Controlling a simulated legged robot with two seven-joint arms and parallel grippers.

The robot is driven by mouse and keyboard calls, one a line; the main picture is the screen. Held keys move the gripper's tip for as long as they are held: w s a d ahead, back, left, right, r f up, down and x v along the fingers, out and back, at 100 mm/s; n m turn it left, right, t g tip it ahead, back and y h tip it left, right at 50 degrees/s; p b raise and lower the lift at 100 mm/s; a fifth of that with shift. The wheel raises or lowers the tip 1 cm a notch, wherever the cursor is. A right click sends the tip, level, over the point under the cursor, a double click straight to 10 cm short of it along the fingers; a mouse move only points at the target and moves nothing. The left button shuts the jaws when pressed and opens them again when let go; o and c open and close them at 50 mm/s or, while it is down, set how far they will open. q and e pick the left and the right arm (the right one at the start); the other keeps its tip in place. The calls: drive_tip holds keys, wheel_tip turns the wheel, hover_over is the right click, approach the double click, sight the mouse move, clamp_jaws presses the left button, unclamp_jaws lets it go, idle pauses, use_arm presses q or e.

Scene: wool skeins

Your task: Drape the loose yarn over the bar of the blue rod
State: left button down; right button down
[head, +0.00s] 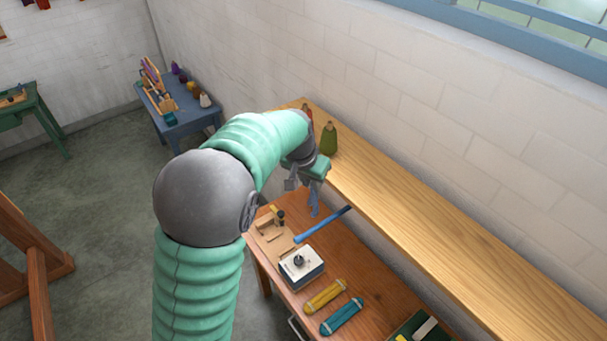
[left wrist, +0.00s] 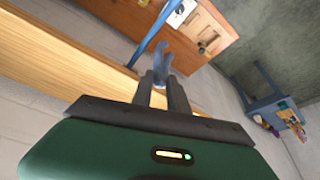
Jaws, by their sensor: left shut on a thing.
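The blue rod (head: 322,225) juts out slantwise above the brown bench, its dark upper end at the edge of the pale wooden shelf. It also shows in the left wrist view (left wrist: 147,42). The loose yarn (head: 313,201) is a slate-blue strand. It hangs from my left gripper (head: 314,183), which is shut on it. In the left wrist view the yarn (left wrist: 160,62) sticks out between the dark fingers (left wrist: 163,88). In the head view the yarn is just above and behind the bar; I cannot tell whether they touch. My right gripper is out of view.
On the brown bench (head: 378,312) are a wooden tray (head: 272,238), a white box with a knob (head: 301,267), a yellow skein (head: 325,296) and a teal skein (head: 342,316). A green cone (head: 328,140) stands on the long shelf (head: 430,210), which is otherwise mostly clear.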

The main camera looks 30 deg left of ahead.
use_arm(q)
drive_tip(key=s+d, duration=0.3)
drive_tip(key=d, duration=0.5)
drive_tip(key=shift+s+f, duration=0.15)
drive_tip(key=shift+f, duration=0.25)
drive_tip(key=shift+f, duration=0.1)
wheel_tip(320, 180, down, 9)
drive_tip(key=d+b, duration=0.1)
drive_tip(key=b, duration=0.6)
drive_tip(key=shift+s+d+f, duration=0.15)
drive_tip(key=shift+s+f, duration=0.05)
drive_tip(key=shift+s, duration=0.05)
wheel_tip(320, 180, down, 17)
drive_tip(key=a+b, duration=0.1)
drive_tip(key=b, duration=1.1)
drive_tip(key=shift+w+a+r, duration=0.2)
drive_tip(key=shift+w+a, duration=0.05)
